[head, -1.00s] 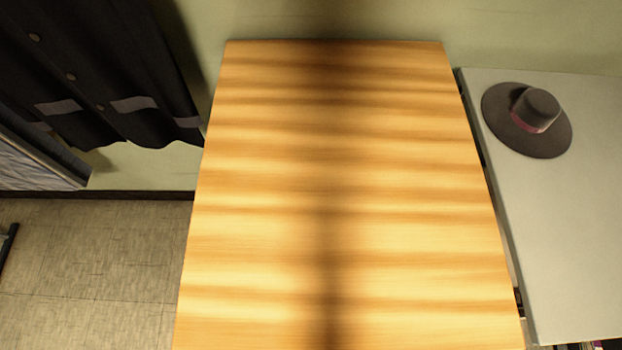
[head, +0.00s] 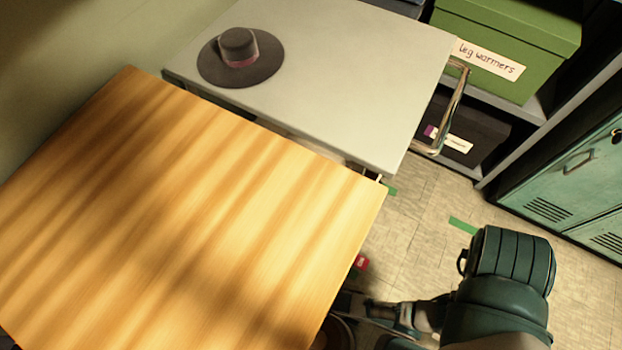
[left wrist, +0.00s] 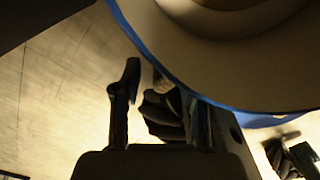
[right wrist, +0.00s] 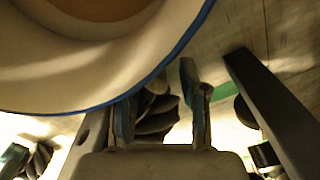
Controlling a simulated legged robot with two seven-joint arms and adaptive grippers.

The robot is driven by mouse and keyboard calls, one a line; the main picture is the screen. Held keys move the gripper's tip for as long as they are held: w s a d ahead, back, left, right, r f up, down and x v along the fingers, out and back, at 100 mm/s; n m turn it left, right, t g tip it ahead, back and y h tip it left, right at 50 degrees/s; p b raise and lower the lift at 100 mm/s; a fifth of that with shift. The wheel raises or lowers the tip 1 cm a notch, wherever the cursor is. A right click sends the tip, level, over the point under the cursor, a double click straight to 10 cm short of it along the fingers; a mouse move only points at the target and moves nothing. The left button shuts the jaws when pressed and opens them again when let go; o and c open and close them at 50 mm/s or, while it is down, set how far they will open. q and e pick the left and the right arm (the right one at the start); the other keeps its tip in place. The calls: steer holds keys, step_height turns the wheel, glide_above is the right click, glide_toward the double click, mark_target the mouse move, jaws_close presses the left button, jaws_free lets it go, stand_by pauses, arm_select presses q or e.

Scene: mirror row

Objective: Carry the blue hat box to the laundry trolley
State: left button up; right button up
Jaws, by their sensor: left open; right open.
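A round, cream-lined thing with a blue rim, which looks like the blue hat box, fills the top of the left wrist view (left wrist: 245,72) and of the right wrist view (right wrist: 75,85). My left gripper (left wrist: 161,80) is open at its rim. My right gripper (right wrist: 158,82) is open at the opposite part of the rim. I cannot tell whether the fingers touch it. In the head view my right arm shows at bottom right; my left is out of view. A pale-topped unit (head: 330,75) with a chrome handle (head: 455,105) may be the laundry trolley.
A striped-lit wooden tabletop (head: 190,220) stands beside the pale top. A dark wide-brimmed hat (head: 240,58) lies on the pale top. A green box (head: 505,45) labelled "leg warmers" is on a shelf beyond the handle; teal lockers (head: 570,175) stand right. Floor with green tape (head: 463,225) shows between.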

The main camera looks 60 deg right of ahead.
arm_select(q)
steer(key=shift+f, duration=1.5)
arm_select(e)
steer(key=shift+f, duration=1.5)
arm_select(q)
jaws_close()
arm_select(e)
jaws_close()
